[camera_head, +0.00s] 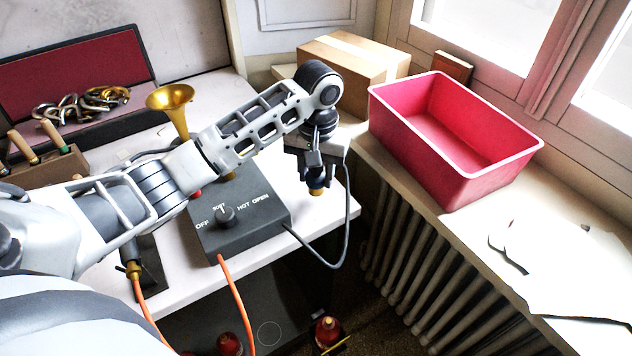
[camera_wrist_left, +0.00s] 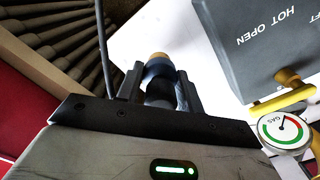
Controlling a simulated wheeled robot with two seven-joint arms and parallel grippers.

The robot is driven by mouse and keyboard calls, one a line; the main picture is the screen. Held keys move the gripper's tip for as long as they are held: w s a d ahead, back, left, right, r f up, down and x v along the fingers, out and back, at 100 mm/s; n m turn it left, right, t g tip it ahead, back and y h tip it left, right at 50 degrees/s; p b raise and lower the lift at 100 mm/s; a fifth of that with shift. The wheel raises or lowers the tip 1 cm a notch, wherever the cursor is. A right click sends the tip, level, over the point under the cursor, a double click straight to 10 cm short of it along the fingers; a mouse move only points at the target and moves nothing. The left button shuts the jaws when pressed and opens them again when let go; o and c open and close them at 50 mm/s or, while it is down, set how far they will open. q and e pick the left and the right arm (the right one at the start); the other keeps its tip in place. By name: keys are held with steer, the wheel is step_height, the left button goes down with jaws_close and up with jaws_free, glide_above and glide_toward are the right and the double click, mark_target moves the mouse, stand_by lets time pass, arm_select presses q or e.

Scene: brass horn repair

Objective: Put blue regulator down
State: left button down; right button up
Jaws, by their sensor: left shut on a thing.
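My left gripper (camera_head: 316,174) reaches over the right end of the white table (camera_head: 335,206) and points down. It is shut on the blue regulator (camera_head: 316,188), a small dark blue piece with a brass-coloured end. In the left wrist view the regulator (camera_wrist_left: 160,68) sits between the two fingers (camera_wrist_left: 160,88), its tan end pointing away from the gripper. The fingers hide part of it. It is close to the table top; I cannot tell whether it touches. My right gripper is not in view.
A grey control box (camera_head: 243,222) with a knob stands just left of the gripper. Its black cable (camera_head: 346,240) loops past the table edge. A brass horn (camera_head: 171,97) stands behind my arm. A gas gauge (camera_wrist_left: 285,131) shows beside the box. A red bin (camera_head: 470,178) stands on the right ledge.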

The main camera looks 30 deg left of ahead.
mark_target(316, 184)
arm_select(q)
step_height(316, 184, down, 3)
steer(key=shift+r, duration=0.1)
stand_by(0.3)
steer(key=c, duration=0.9)
jaws_free()
step_height(316, 184, up, 12)
steer(key=shift+d, duration=0.15)
steer(key=shift+s, duration=0.1)
